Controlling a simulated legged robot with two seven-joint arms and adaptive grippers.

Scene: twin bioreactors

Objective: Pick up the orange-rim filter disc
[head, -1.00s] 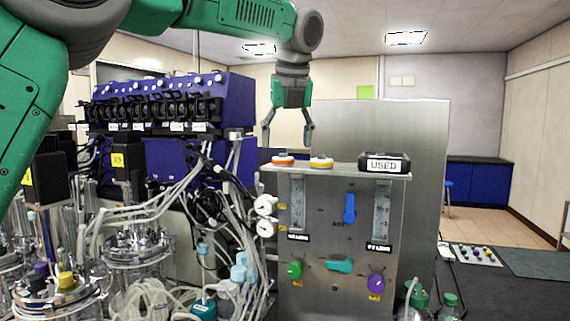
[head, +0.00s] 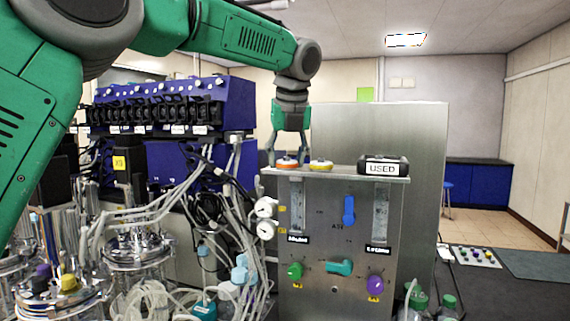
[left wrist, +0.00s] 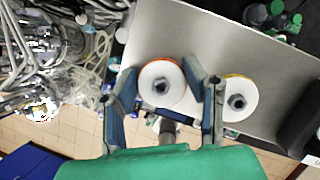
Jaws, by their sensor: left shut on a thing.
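The orange-rim filter disc (head: 286,165) lies at the left end of the metal shelf on top of the panel. In the left wrist view its white face with a dark centre knob (left wrist: 162,84) shows between my fingers. My left gripper (head: 289,158) points down over it, and its two fingers (left wrist: 161,84) are shut on the disc's sides. The disc appears to be still at shelf level. A yellow-rim disc (head: 320,165) sits just to the right; it also shows in the left wrist view (left wrist: 238,98). My right gripper is not in view.
A black "USED" box (head: 384,166) stands at the right end of the shelf (head: 345,174). A blue pump rack (head: 170,105) and tubing stand to the left. Behind the shelf is a tall metal panel (head: 425,150). The air above the shelf is clear.

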